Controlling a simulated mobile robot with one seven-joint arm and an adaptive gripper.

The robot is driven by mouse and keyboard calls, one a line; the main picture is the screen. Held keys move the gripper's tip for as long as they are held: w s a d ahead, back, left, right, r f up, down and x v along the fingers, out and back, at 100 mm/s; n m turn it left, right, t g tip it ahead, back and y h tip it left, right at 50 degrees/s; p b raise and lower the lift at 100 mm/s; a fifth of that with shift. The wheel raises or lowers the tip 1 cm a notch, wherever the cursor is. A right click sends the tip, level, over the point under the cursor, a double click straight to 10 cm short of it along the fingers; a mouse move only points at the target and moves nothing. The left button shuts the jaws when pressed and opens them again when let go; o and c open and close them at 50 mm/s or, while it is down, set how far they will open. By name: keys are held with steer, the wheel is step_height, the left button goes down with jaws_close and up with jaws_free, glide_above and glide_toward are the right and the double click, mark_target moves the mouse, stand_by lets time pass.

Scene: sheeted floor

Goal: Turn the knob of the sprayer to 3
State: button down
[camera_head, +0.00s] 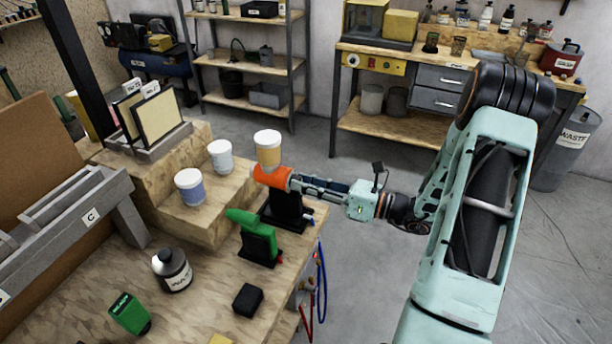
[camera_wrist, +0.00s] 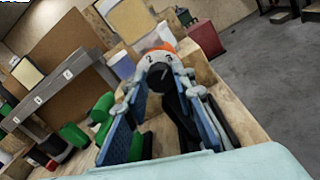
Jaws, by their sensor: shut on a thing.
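The orange sprayer (camera_head: 271,177) sits in a black stand near the bench's right edge, with a tan white-lidded cup (camera_head: 268,155) on top. My gripper (camera_head: 292,182) reaches it from the right, level with its rear end. In the wrist view, my gripper (camera_wrist: 160,80) has its two blue-padded fingers on either side of the sprayer's black knob (camera_wrist: 158,76) and is shut on it. Behind the knob is a white dial face (camera_wrist: 150,58) with a "2" showing near its top. The other dial numbers and the pointer's exact setting cannot be read clearly.
A green sprayer-like tool (camera_head: 253,226) stands in a black holder in front. White-lidded cups (camera_head: 190,188), a dark bottle (camera_head: 172,270), a green item (camera_head: 130,314) and a black block (camera_head: 248,299) are on the bench. Hoses (camera_head: 321,280) hang at its right edge. The floor to the right is clear.

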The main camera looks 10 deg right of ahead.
steer(key=shift+m, duration=0.4)
steer(key=c, duration=1.6)
jaws_free()
steer(key=shift+s+d, duration=0.1)
steer(key=v, duration=1.2)
